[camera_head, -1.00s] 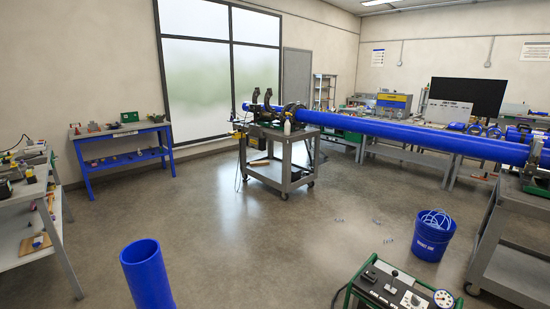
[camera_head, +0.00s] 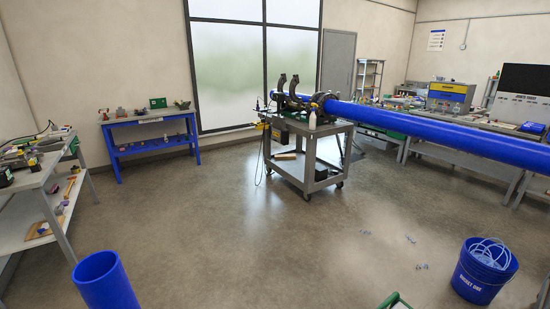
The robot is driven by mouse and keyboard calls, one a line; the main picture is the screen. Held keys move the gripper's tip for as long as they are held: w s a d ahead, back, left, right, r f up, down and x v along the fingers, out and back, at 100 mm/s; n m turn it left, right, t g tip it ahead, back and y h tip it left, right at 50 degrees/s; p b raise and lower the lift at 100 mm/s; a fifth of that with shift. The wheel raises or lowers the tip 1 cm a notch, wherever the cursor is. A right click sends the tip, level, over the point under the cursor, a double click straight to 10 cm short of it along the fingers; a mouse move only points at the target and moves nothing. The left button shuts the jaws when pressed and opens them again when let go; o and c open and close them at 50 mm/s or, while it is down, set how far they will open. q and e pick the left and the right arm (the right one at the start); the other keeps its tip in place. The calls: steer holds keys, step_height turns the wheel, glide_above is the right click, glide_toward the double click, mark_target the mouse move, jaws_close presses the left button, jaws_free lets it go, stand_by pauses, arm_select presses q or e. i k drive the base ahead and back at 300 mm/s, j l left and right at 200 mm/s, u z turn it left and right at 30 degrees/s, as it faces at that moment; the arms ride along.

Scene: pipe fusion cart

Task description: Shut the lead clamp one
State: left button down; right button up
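The fusion machine with its dark clamps (camera_head: 292,92) sits on the grey cart (camera_head: 308,150) across the room. Two curved dark clamp arms stand raised at the cart's left side, so at least these look open. Which of them is lead clamp one I cannot tell at this distance. A long blue pipe (camera_head: 430,129) runs from the machine out to the right. Neither of my grippers is in view.
A blue bench (camera_head: 150,148) stands at the back left and a grey bench (camera_head: 45,190) at the left. A blue pipe end (camera_head: 106,283) rises at the front left. A blue bucket (camera_head: 482,275) stands at the right, with small clear pieces nearby. The middle floor is free.

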mark_target(294, 81)
steer(key=i+u, duration=0.2)
steer(key=i, duration=1.35)
